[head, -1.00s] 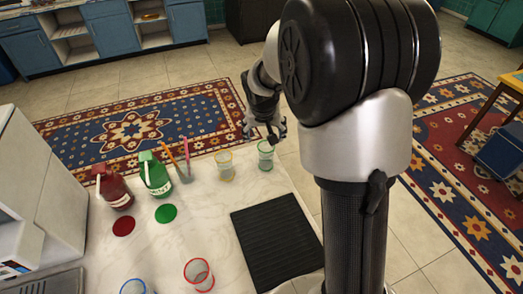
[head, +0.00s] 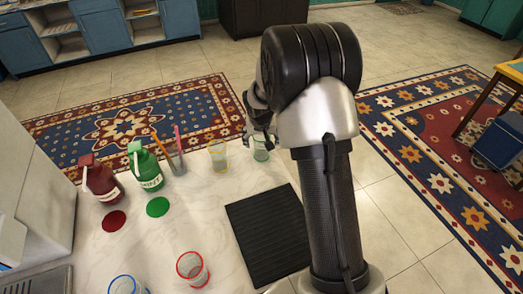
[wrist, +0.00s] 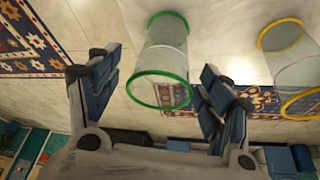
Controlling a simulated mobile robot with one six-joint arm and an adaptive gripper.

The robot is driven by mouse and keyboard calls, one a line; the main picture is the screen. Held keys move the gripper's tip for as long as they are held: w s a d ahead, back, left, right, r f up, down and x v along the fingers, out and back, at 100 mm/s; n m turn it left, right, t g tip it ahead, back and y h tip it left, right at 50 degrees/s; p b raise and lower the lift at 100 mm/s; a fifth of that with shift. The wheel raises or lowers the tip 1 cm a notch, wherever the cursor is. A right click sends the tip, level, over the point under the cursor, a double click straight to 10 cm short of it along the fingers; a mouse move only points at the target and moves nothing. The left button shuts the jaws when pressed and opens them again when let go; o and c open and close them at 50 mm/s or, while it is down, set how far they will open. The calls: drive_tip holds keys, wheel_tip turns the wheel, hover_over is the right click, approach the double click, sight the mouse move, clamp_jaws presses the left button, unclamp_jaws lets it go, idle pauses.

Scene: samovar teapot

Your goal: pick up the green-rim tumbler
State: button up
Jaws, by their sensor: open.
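The clear green-rim tumbler (head: 261,151) stands near the far right edge of the white counter in the head view, partly hidden by my gripper (head: 259,133). In the wrist view the tumbler (wrist: 166,58) shows its green rim towards me. My gripper (wrist: 160,75) is open, with one finger on each side of the tumbler's rim and nothing held. The right finger appears close to the glass; I cannot tell whether it touches.
A yellow-rim tumbler (head: 218,155) stands just left of the green-rim one. A dark ribbed mat (head: 268,238) lies nearer. A red-rim tumbler (head: 192,270), a blue-rim tumbler (head: 124,286), a straw holder (head: 178,165), a green bottle (head: 148,170) and a red bottle (head: 103,185) share the counter.

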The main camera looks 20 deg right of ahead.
drive_tip(key=shift+w+f, duration=0.2)
drive_tip(key=shift+f, duration=0.25)
drive_tip(key=shift+r, duration=0.1)
drive_tip(key=shift+c, duration=0.3)
drive_tip(key=c, duration=1.1)
